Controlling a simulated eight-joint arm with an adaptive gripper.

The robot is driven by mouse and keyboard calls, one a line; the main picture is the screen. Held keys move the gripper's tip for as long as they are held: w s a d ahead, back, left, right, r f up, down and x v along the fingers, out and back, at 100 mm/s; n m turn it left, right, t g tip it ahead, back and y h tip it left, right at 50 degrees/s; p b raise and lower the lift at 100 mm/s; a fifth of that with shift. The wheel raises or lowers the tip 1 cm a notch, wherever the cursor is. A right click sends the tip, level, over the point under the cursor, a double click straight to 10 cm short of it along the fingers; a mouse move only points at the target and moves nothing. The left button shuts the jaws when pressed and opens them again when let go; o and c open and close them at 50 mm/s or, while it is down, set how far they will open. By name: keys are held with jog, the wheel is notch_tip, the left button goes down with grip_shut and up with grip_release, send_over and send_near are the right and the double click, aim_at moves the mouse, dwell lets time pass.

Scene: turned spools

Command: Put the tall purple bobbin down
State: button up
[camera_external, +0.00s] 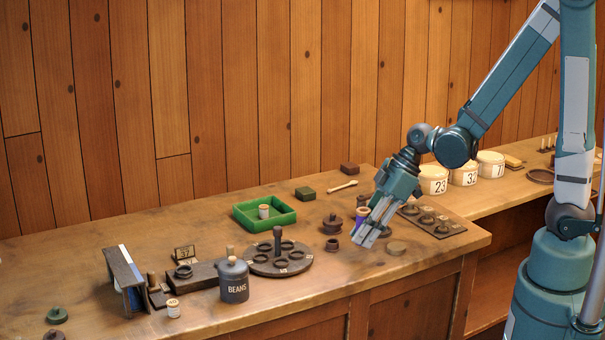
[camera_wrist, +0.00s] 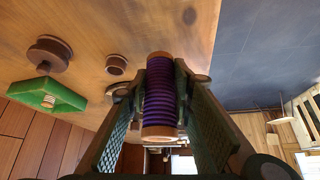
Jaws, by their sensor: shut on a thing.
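The tall purple bobbin (camera_wrist: 161,98) has purple windings between pale wooden ends. In the wrist view it sits between the two finger pads of my gripper (camera_wrist: 162,110), which is shut on it. In the external view the purple bobbin (camera_external: 361,219) shows partly at the left side of my gripper (camera_external: 372,232), close over the workbench. The fingers point down and to the left. I cannot tell whether its lower end touches the bench (camera_external: 330,270).
A dark brown spool (camera_external: 332,225) and a small brown ring (camera_external: 332,245) stand left of my gripper. A flat wooden disc (camera_external: 397,248) lies to its right, before a dark board with round pieces (camera_external: 432,221). A green tray (camera_external: 264,213) and a round dark rack (camera_external: 280,262) stand farther left.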

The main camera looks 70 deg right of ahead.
jog(key=shift+f, duration=0.1)
jog(key=shift+f+b, duration=0.6)
jog(key=shift+f, duration=1.35)
jog(key=shift+f, duration=0.15)
jog(key=o, duration=0.9)
jog(key=shift+r, duration=0.2)
jog(key=shift+r, duration=0.1)
jog(key=shift+p+v, duration=1.45)
jog(key=shift+v, duration=4.45)
